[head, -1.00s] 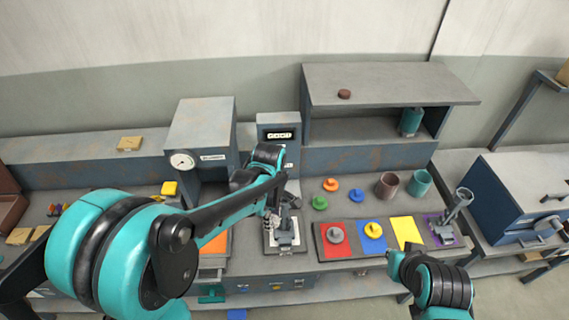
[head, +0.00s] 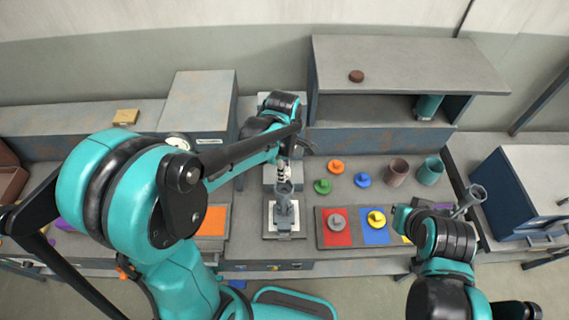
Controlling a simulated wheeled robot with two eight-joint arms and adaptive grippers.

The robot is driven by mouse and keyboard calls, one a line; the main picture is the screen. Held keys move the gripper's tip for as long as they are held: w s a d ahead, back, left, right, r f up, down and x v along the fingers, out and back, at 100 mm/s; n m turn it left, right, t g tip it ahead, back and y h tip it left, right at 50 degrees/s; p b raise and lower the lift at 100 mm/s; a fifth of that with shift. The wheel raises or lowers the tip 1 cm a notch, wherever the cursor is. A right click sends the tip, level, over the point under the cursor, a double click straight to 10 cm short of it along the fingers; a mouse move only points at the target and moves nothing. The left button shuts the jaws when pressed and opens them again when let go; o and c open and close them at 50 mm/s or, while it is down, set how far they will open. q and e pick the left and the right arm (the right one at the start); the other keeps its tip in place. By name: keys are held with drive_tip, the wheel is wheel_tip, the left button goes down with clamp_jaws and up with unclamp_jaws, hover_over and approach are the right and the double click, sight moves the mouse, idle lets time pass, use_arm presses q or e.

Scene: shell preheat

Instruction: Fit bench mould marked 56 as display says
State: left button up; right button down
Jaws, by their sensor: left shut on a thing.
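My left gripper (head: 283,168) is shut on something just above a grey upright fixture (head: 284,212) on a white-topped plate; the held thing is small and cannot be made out. Whether it touches the fixture is unclear. A grey knobbed disc (head: 337,221) sits on the red square and a yellow one (head: 376,219) on the blue square. Orange (head: 336,167), green (head: 322,186) and blue (head: 362,180) knobbed discs lie behind them. No number 56 is readable. My left arm hides the display.
Brown (head: 397,171) and teal (head: 431,171) cups stand behind the squares. A shelf unit (head: 385,128) rises at the back and a blue box (head: 520,195) stands far right.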

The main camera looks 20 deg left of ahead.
sight(284, 190)
use_arm(q)
drive_tip(key=shift+f, duration=0.45)
drive_tip(key=shift+w+f+b, duration=0.25)
drive_tip(key=shift+f+b, duration=0.75)
drive_tip(key=shift+f, duration=0.15)
drive_tip(key=shift+s+f+b, duration=0.15)
drive_tip(key=shift+f+b, duration=0.35)
drive_tip(key=shift+f, duration=0.15)
drive_tip(key=shift+f+b, duration=1.45)
drive_tip(key=shift+f, duration=0.2)
drive_tip(key=o, duration=0.9)
